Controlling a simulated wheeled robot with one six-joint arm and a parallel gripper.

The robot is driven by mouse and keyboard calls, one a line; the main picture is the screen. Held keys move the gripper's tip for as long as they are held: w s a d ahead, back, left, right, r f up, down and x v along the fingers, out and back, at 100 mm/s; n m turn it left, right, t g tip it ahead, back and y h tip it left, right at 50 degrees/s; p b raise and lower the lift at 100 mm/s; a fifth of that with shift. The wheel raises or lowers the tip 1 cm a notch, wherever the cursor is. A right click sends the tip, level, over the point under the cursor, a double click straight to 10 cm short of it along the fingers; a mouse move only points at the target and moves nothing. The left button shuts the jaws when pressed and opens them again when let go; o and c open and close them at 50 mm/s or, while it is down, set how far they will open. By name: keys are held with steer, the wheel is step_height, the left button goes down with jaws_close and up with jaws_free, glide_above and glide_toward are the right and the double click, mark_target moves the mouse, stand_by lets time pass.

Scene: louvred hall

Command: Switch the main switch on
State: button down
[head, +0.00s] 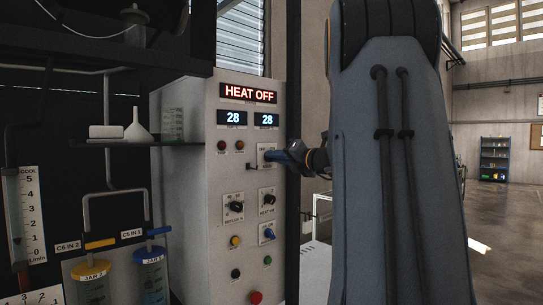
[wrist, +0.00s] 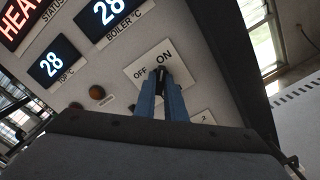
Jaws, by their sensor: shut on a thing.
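The main switch's pale plate (head: 263,150) is on the upper right of the white control panel, under the right-hand display. In the wrist view the plate (wrist: 182,82) carries the words OFF and ON. My gripper (wrist: 162,76) is shut on the main switch's dark handle (wrist: 161,71), with its blue fingertips just below the word ON. The fingers hide most of the handle, so its exact setting is hard to tell. In the head view my gripper (head: 277,155) reaches the plate from the right.
The white panel (head: 225,190) has a HEAT OFF sign (head: 248,94), two displays reading 28, and several knobs and buttons below the switch. A shelf (head: 125,144) with a funnel and labelled jars stand at left. Open floor lies at right.

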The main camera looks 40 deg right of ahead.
steer(key=c, duration=1.7)
jaws_free()
steer(key=shift+c, duration=0.2)
steer(key=s, duration=0.7)
steer(key=shift+d, duration=0.3)
